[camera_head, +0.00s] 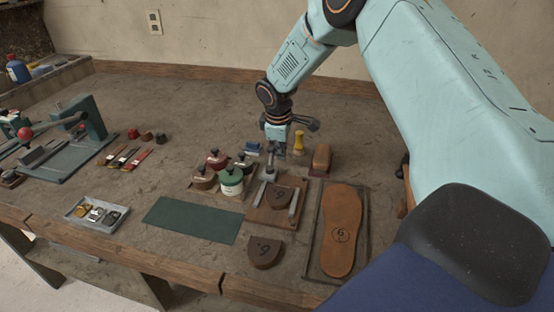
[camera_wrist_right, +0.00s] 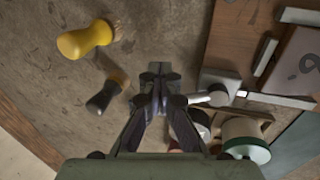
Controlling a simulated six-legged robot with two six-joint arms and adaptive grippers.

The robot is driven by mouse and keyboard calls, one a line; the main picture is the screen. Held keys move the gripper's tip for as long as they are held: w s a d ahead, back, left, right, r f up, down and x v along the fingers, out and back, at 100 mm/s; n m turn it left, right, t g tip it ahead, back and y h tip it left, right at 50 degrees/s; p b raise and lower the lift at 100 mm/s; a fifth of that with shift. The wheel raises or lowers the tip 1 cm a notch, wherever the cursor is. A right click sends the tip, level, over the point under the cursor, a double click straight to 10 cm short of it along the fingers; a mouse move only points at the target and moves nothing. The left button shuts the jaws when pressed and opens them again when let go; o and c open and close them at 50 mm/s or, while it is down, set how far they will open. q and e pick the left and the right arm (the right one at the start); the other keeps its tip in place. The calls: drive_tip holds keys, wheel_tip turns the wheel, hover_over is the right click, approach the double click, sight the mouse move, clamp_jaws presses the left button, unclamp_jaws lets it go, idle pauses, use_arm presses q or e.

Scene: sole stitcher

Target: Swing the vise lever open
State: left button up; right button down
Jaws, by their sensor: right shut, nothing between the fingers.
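The small vise is a wooden board (camera_head: 256,216) with metal jaws around a brown heel piece (camera_head: 283,197) marked with a number. Its pale metal lever (camera_wrist_right: 213,97) ends in a rounded tip at a metal block (camera_wrist_right: 221,82) in the wrist view. My right gripper (camera_head: 276,152) points down over the back edge of the board. In the wrist view my right gripper (camera_wrist_right: 160,70) has its fingers together, with nothing between them. The lever tip lies just right of the fingers; I cannot tell whether they touch. My left gripper is not in view.
Lidded jars (camera_head: 231,182) stand left of the vise. A green mat (camera_head: 192,219) lies front left.

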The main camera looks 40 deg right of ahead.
sight(270, 150)
drive_tip(key=shift+w+a, duration=0.3)
drive_tip(key=shift+a, duration=0.05)
idle(0.3)
drive_tip(key=shift+w+a, duration=0.25)
drive_tip(key=shift+a, duration=0.2)
drive_tip(key=shift+w+a, duration=0.2)
drive_tip(key=shift+a, duration=0.25)
drive_tip(key=shift+s+d+p, duration=0.15)
drive_tip(key=shift+s+p, duration=0.1)
drive_tip(key=shift+p, duration=0.3)
drive_tip(key=shift+s, duration=0.1)
drive_tip(key=shift+s+d, duration=0.1)
drive_tip(key=shift+d, duration=0.05)
drive_tip(key=shift+r, duration=0.1)
